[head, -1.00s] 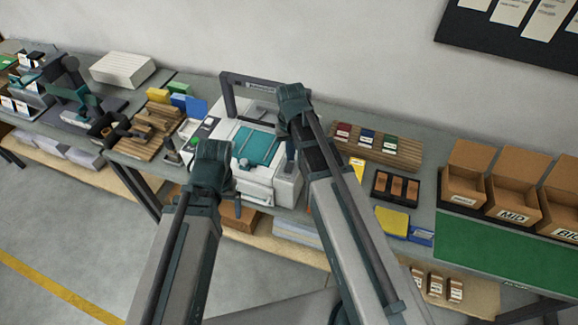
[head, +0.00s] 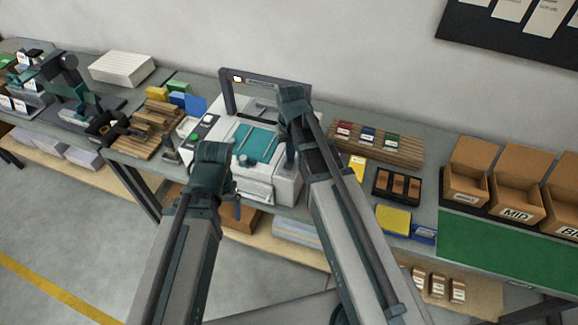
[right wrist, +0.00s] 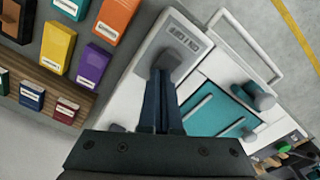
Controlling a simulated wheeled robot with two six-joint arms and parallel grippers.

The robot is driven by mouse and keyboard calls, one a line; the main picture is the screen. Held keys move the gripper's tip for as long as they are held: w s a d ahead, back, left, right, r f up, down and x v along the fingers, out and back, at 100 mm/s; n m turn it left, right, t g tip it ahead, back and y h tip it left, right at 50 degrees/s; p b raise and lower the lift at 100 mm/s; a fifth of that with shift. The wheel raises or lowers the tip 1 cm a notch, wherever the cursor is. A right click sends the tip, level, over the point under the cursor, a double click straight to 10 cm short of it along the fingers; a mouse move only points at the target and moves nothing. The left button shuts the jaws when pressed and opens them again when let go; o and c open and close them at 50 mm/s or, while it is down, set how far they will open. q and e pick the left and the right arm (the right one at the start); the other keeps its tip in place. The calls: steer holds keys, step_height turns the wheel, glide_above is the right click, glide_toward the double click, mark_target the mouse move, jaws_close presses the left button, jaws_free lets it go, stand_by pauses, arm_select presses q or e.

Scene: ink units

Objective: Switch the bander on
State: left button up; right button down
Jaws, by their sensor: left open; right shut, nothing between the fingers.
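The bander is the white machine (head: 262,183) with a teal bed (head: 255,144) and a dark arch (head: 268,81) over its back. My right gripper (head: 290,163) is shut and empty at the machine's right side. In the right wrist view its fingertips (right wrist: 165,75) are at a grey block (right wrist: 176,60) on a labelled plate; contact is unclear. My left gripper (head: 238,208) is open and empty before the machine's front left.
A wooden rack with small coloured boxes (head: 375,145), a black tray (head: 396,187) and a yellow pack (head: 393,220) lie right of the machine. Cardboard bins (head: 515,203) stand further right by a clear green mat (head: 500,252). Wooden pieces (head: 150,130) lie to the left.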

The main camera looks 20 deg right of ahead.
steer(key=shift+s+a+f, duration=0.1)
steer(key=shift+s+f, duration=0.2)
steer(key=shift+s, duration=0.1)
steer(key=shift+r, duration=0.1)
steer(key=shift+w+r+p, duration=0.1)
steer(key=shift+r+p, duration=0.15)
steer(key=shift+p, duration=0.15)
steer(key=r+p, duration=0.6)
steer(key=shift+w+r, duration=0.2)
steer(key=shift+w, duration=0.05)
steer(key=shift+f, duration=0.1)
